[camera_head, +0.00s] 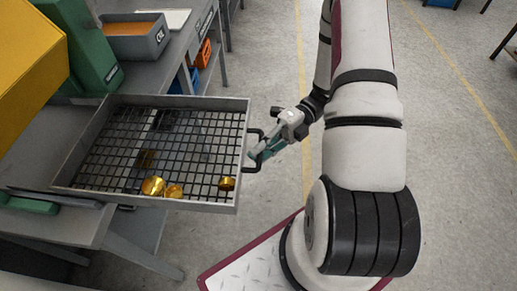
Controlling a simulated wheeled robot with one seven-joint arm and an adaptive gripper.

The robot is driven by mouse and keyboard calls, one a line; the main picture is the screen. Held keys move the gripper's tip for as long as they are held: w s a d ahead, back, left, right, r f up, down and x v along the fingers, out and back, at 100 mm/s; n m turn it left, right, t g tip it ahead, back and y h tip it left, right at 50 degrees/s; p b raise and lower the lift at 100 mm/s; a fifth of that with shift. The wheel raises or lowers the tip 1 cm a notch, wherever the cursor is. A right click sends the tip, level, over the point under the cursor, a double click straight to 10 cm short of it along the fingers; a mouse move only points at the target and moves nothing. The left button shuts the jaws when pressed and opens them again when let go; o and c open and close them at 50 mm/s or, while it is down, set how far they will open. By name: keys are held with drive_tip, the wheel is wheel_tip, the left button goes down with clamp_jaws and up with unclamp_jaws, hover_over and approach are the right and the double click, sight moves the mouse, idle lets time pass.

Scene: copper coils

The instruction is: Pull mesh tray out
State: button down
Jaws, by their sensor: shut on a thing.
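The mesh tray (241,122) is a grey rectangular frame with a dark grid floor. It stands out over the edge of the grey bench at the left, and the floor shows through its grid. Several shiny gold-copper pieces (153,186) lie on the mesh near its front side. A dark handle (258,136) sticks out from the tray's right wall. My gripper (262,154) is at this handle, shut on it, with the arm coming in from the right. The fingertips are small in view and partly hidden by the handle.
A green and yellow machine (92,45) stands at the back left. A grey bin (137,46) with orange contents and a white sheet lie on the bench (185,52) behind. Orange and blue bins sit below. Open grey floor (440,160) lies to the right.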

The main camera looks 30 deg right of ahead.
drive_tip(key=c, duration=1.7)
unclamp_jaws()
drive_tip(key=shift+o, duration=0.2)
drive_tip(key=w+d+r, duration=0.1)
drive_tip(key=d, duration=1.1)
drive_tip(key=shift+w+r, duration=0.35)
drive_tip(key=shift+a, duration=0.1)
drive_tip(key=s+a+r+n+g+h, duration=0.1)
drive_tip(key=a+r+n+h, duration=0.3)
drive_tip(key=r+n, duration=0.3)
drive_tip(key=a+r+n+g+h, duration=0.1)
drive_tip(key=a+r+n+h, duration=0.3)
drive_tip(key=r+n, duration=0.35)
drive_tip(key=s+a+r+n+t+h, duration=0.3)
drive_tip(key=s+r+n+t+h, duration=0.1)
drive_tip(key=n, duration=0.6)
drive_tip(key=s+a+r+n+t+h+p, duration=0.1)
drive_tip(key=s+a+r+n+t+h, duration=0.3)
drive_tip(key=n, duration=0.7)
wheel_tip(320, 180, up, 2)
drive_tip(key=shift+s+a+r, duration=0.2)
drive_tip(key=shift+s+a, duration=0.05)
drive_tip(key=shift+s, duration=0.45)
